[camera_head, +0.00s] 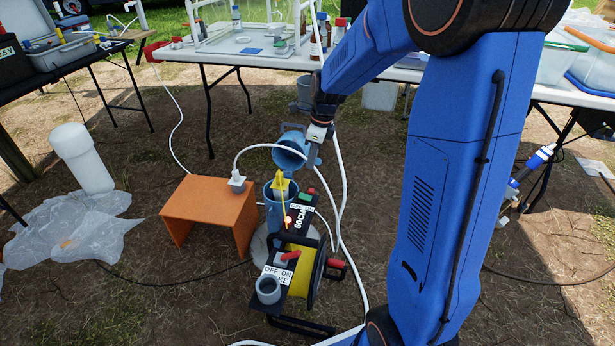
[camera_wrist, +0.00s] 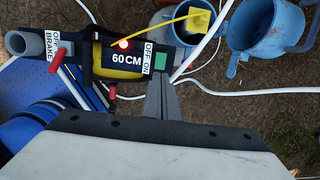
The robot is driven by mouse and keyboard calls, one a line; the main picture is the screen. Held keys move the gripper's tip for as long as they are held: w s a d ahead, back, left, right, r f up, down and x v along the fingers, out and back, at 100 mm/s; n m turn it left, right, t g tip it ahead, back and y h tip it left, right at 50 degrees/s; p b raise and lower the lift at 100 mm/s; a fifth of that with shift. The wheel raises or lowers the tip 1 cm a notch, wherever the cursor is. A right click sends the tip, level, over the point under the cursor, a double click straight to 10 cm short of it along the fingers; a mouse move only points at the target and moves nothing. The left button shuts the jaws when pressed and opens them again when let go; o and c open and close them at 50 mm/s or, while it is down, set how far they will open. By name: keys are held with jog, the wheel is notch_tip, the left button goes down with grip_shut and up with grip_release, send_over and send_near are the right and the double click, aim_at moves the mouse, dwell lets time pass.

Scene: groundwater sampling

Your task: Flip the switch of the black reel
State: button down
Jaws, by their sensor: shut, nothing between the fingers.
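The black reel (camera_head: 318,262) with a yellow drum stands on the ground in the head view. Its black top panel (camera_wrist: 105,60) fills the upper left of the wrist view. The panel carries a "60 CM" label, a lit red lamp (camera_wrist: 124,44), an "OFF ON" label (camera_wrist: 147,56) and a green switch (camera_wrist: 160,60). A separate brake lever with a red handle (camera_head: 290,256) sits by the "BRAKE" label. My gripper (camera_head: 314,158) points down above the reel's far end. In the wrist view its shut, empty fingers (camera_wrist: 161,80) appear just below the switch; contact cannot be told.
White hoses loop past the reel. An orange stool (camera_head: 210,212) is to its left. A white table (camera_head: 225,57) stands behind.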

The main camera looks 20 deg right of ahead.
aim_at(303, 197)
dwell(0.3)
jog(key=f, duration=0.4)
jog(key=w+a+f, duration=0.1)
jog(key=f, duration=0.4)
jog(key=a+f, duration=0.1)
jog(key=f, duration=0.3)
jog(key=shift+w+a+f, duration=0.1)
jog(key=shift+w+f, duration=0.15)
jog(key=shift+f, duration=0.05)
jog(key=shift+w+a+f, duration=0.1)
jog(key=shift+a+f, duration=0.2)
jog(key=shift+d, duration=0.15)
jog(key=shift+s+d, duration=0.15)
jog(key=shift+s, duration=0.15)
jog(key=shift+s+d+f+g+h, duration=0.1)
jog(key=shift+s+d+g+h, duration=0.2)
jog(key=shift+s+d, duration=0.15)
